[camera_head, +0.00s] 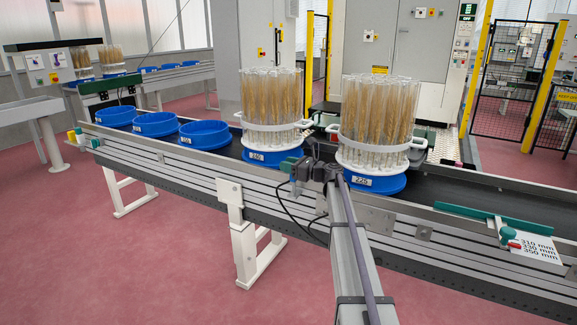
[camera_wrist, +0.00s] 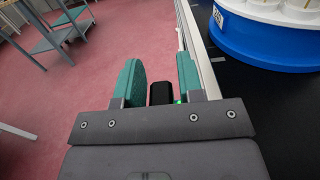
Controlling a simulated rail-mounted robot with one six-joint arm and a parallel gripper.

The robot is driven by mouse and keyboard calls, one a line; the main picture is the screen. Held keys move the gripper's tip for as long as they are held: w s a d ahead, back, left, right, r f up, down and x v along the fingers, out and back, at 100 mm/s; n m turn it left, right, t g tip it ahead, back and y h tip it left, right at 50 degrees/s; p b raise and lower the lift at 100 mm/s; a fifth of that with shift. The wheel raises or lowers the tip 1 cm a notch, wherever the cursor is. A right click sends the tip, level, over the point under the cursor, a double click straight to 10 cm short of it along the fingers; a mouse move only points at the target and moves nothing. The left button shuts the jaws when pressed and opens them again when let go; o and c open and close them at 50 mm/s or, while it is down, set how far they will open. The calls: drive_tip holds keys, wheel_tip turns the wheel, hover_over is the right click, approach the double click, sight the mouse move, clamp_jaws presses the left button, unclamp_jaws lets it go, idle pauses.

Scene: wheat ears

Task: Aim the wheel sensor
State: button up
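In the wrist view, my gripper (camera_wrist: 158,80) points down along the conveyor's near side rail, its two teal fingers apart. A small black block with a green light (camera_wrist: 160,94) shows between the fingers; it may be the wheel sensor. Narrow gaps seem to show on both sides of it, and I see no clear contact. In the head view, my gripper (camera_head: 290,166) is at the near rail, in front of the blue carrier (camera_head: 268,158) under the left wheat cylinder. A dark cable hangs below it. My arm hides part of this spot, and the sensor cannot be made out there.
The black conveyor (camera_head: 470,190) carries two clear cylinders of wheat ears (camera_head: 270,95) (camera_head: 376,110) on blue bases. Several empty blue carriers (camera_head: 155,124) stand to the left. A teal guide bar and a plate marked in millimetres (camera_head: 533,246) are at the right. The pink floor in front is clear.

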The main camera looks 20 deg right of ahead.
drive_tip(key=shift+o, duration=0.9)
drive_tip(key=v, duration=1)
drive_tip(key=shift+s+d, duration=0.3)
